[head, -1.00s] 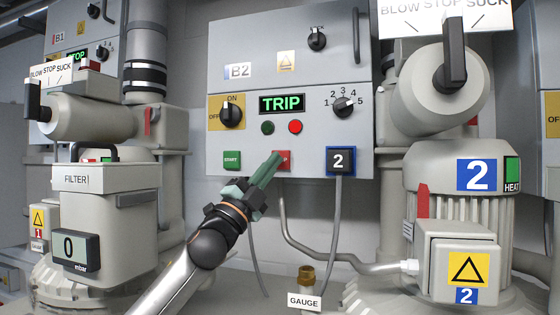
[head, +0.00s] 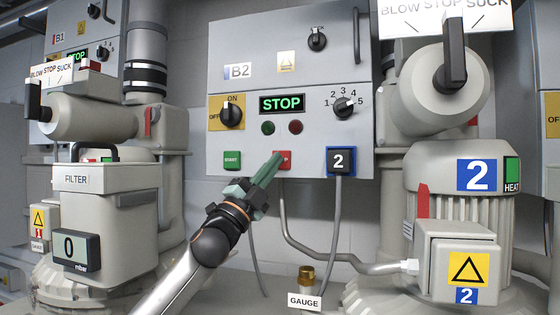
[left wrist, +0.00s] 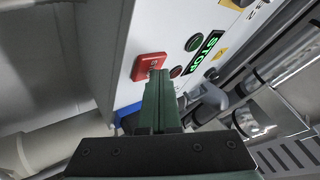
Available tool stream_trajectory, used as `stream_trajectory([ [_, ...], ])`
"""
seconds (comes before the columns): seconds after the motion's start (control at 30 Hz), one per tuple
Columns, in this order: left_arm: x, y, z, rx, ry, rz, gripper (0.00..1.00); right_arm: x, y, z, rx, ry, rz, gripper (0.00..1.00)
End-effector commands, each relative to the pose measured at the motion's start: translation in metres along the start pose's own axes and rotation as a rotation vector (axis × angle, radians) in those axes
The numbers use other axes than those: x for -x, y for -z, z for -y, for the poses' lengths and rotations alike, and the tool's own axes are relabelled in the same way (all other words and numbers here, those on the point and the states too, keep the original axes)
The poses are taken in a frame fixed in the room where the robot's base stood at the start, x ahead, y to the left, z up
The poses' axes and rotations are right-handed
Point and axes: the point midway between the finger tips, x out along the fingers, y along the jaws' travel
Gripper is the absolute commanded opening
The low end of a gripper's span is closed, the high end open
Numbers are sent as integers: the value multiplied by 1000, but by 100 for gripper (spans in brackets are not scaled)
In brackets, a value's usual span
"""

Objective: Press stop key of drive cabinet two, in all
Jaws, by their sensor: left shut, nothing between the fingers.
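Drive cabinet two, the grey box labelled B2 (head: 330,70), hangs on the wall in the middle of the head view. Its display (head: 282,103) reads STOP in green. The red stop key (head: 286,160) sits on the lower front, right of the green START key (head: 232,160). My left gripper (head: 276,161) is shut and empty, its fingertips at the red key and hiding part of it. In the left wrist view the fingertips (left wrist: 160,74) overlap the edge of the red key (left wrist: 146,66); firm contact cannot be told. My right gripper is not in view.
A black selector knob (head: 344,107) and a blue-framed 2 plate (head: 341,161) are on the cabinet front. Blower 2 (head: 440,210) stands close on the right. The filter housing (head: 105,200) stands left of my arm. Cables hang below the cabinet.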

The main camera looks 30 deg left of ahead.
Motion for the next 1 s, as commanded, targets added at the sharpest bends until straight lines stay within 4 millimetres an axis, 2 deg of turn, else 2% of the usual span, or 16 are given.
stream_trajectory([
  [1.0, 18, 12, 12, -1, 1, 0, 0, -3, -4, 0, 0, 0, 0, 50],
])
